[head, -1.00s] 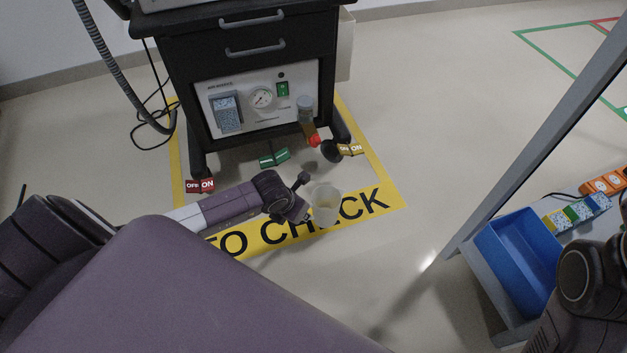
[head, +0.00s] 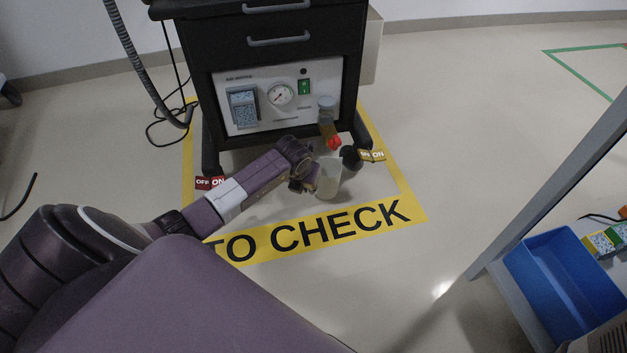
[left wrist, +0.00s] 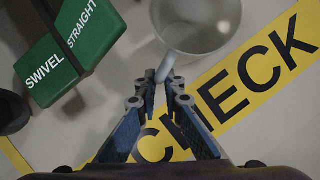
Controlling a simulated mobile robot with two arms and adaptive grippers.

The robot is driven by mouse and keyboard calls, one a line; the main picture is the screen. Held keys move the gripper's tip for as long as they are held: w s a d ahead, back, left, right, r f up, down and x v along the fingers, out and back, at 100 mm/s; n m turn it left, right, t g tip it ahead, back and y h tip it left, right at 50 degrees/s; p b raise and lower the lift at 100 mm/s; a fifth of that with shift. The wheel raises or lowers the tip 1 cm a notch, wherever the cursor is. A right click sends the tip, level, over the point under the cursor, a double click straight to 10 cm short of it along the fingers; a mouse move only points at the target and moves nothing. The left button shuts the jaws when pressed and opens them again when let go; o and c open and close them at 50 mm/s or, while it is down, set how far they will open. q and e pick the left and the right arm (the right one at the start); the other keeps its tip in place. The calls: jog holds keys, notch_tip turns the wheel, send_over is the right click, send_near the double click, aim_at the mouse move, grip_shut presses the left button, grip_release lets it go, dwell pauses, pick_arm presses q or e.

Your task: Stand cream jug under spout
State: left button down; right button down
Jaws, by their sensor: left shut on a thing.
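The cream jug (head: 328,180) is upright in front of the ventilator cart (head: 270,160), just below the red-tipped spout (head: 333,143) under a clear bowl (head: 327,112). Its mouth looks slightly below and in front of the red tip; I cannot tell whether it is directly under it or whether its base touches the floor. My left gripper (head: 305,184) is at the jug's left side. In the left wrist view, my left gripper (left wrist: 164,82) is shut on the handle of the jug (left wrist: 195,28). The spout is not visible there. My right gripper is out of view.
A dark caster (head: 351,157) and yellow-brown ON tag (head: 373,155) are right of the jug. A red OFF/ON tag (head: 210,183) is left. A green SWIVEL/STRAIGHT tag (left wrist: 70,50) is close to the left gripper. A blue bin (head: 565,285) is at right.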

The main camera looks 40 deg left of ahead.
pick_arm(q)
jog(key=shift+w+a+b, duration=0.15)
jog(key=shift+w+b, duration=0.15)
jog(key=shift+w, duration=0.35)
jog(key=w+b, duration=0.2)
jog(key=w+a+f+b, duration=0.1)
jog(key=shift+w, duration=0.1)
jog(key=shift+f+b, duration=0.25)
jog(key=shift+b, duration=0.05)
jog(key=c, duration=2.1)
grip_release()
jog(key=shift+r, duration=0.1)
